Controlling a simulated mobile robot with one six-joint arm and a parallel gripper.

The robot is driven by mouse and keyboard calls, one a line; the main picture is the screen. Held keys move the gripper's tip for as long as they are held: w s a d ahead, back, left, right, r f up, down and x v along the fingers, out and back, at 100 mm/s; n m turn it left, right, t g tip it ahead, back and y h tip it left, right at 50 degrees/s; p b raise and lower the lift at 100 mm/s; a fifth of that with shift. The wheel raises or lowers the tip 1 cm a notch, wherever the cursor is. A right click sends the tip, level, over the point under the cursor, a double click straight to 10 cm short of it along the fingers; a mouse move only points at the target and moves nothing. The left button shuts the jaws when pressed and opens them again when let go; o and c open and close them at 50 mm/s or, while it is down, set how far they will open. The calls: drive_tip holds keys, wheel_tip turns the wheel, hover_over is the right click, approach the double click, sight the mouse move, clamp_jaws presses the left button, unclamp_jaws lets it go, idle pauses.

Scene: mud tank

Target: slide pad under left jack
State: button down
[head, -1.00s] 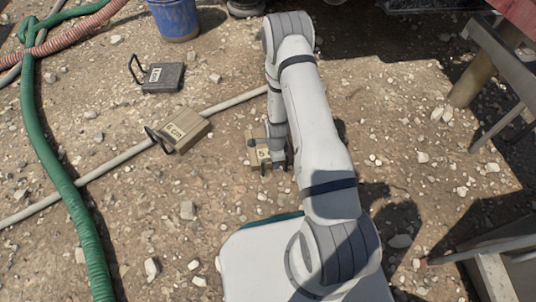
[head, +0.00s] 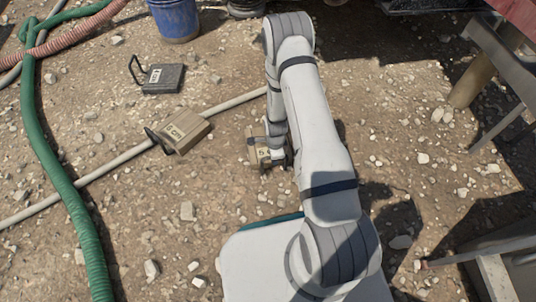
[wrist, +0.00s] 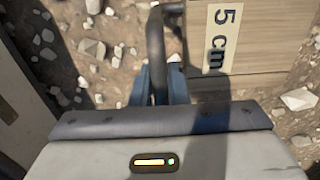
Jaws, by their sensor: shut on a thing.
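A tan wooden pad (wrist: 268,30) with a pale "5 cm" label fills the upper right of the wrist view. My gripper (wrist: 162,88) is shut on its dark loop handle (wrist: 155,45), and the pad's body is beyond the fingers. In the head view the held pad (head: 254,148) shows beside my gripper (head: 276,160), partly hidden by my wrist. It is low over the gravel; I cannot tell whether it touches. I cannot pick out the left jack in either view.
Another tan pad (head: 184,130) lies by a pale hose (head: 110,172); a dark grey pad (head: 163,77) lies behind. A green hose (head: 60,180) runs down the left. A blue bucket (head: 174,18) stands at the back. A metal frame (head: 495,60) stands at right. Stony ground is open ahead.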

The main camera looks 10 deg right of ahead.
drive_tip(key=w+b, duration=0.2)
drive_tip(key=w, duration=1.3)
drive_tip(key=shift+d, duration=0.15)
drive_tip(key=shift+w, duration=0.1)
